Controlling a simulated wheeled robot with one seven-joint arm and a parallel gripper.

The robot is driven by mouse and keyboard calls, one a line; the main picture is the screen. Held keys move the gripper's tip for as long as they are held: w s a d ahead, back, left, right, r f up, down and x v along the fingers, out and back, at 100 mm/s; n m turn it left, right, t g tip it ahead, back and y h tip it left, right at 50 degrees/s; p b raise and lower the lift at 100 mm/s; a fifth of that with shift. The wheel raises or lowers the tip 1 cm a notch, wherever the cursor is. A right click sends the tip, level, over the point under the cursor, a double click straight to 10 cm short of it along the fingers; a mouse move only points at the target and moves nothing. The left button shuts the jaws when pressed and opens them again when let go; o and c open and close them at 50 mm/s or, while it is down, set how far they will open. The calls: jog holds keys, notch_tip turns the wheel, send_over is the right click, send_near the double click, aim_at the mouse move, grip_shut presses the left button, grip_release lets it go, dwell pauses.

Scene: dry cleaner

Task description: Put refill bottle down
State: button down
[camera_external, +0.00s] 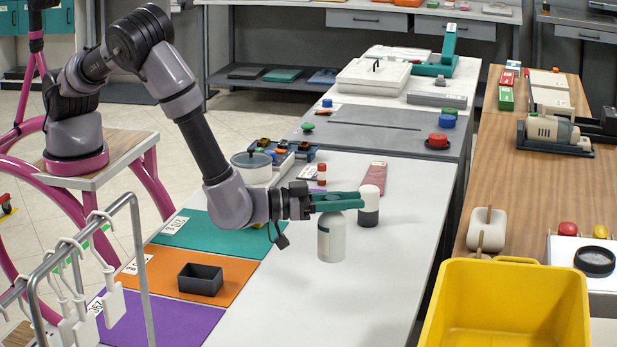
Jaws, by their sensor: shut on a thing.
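The refill bottle (331,240) is white and upright, with its top hidden behind the fingers. My gripper (340,201) has green fingers, points right and is shut on the top of this bottle. The bottle is over the white tabletop (300,300), to the right of the coloured mats. I cannot tell whether its base touches the table. A white container with a dark band (369,206) stands just behind and to the right of it, close to my fingertips.
Teal (205,235), orange (240,271) and purple (165,322) mats lie at the left. A dark open box (200,279) sits on the orange mat. A lidded pot (252,168) stands behind. A yellow bin (505,305) is at the front right. The front tabletop is clear.

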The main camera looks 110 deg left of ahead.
jog(key=f, duration=0.2)
jog(key=d+f, duration=0.1)
jog(key=f, duration=0.2)
jog(key=shift+f, duration=2.55)
jog(key=c, duration=0.5)
grip_release()
jog(key=shift+c, duration=0.2)
